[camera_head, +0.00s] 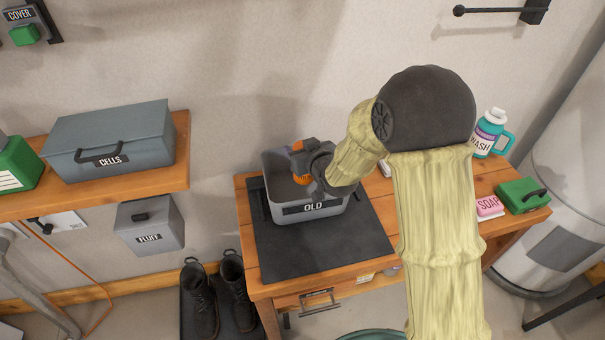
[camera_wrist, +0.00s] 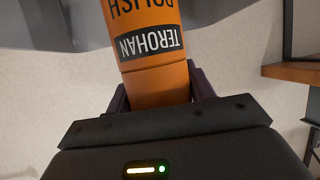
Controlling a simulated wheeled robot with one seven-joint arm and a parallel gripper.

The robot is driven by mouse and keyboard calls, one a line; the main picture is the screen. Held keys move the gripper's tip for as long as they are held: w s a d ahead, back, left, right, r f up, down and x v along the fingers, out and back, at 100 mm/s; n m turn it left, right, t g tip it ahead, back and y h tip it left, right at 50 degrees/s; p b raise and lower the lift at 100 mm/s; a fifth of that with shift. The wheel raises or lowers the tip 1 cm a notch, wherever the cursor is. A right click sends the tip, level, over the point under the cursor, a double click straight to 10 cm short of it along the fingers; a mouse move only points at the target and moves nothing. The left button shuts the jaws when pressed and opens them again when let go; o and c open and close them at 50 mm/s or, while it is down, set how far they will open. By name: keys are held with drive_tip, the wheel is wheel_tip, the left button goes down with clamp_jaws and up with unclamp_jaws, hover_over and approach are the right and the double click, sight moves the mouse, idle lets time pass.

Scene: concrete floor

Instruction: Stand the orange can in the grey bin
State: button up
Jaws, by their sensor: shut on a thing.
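The orange can (camera_wrist: 155,85) is between the fingers of my gripper (camera_wrist: 160,98) in the wrist view, its black label upside down there. In the head view only bits of the can (camera_head: 302,179) show beside my dark gripper (camera_head: 312,165), which covers the rest. The grey bin (camera_head: 277,212), labelled OLD, stands on a dark mat on the wooden bench. My gripper and the can are over or within the bin's opening; I cannot tell how deep, and the can's lower end is hidden. Grey surfaces show behind the can in the wrist view.
The dark mat (camera_head: 330,257) is clear in front of the bin. To the right on the bench (camera_head: 515,222) are a wash bottle (camera_head: 489,135), a soap (camera_head: 489,207) and a green box (camera_head: 522,195). A shelf at left holds a CELLS box (camera_head: 110,140). My arm hides the middle.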

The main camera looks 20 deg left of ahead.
drive_tip(key=shift+f, duration=1.4)
drive_tip(key=shift+f, duration=0.1)
drive_tip(key=shift+f, duration=1.75)
drive_tip(key=shift+f, duration=0.2)
drive_tip(key=o, duration=1.1)
drive_tip(key=shift+r, duration=0.1)
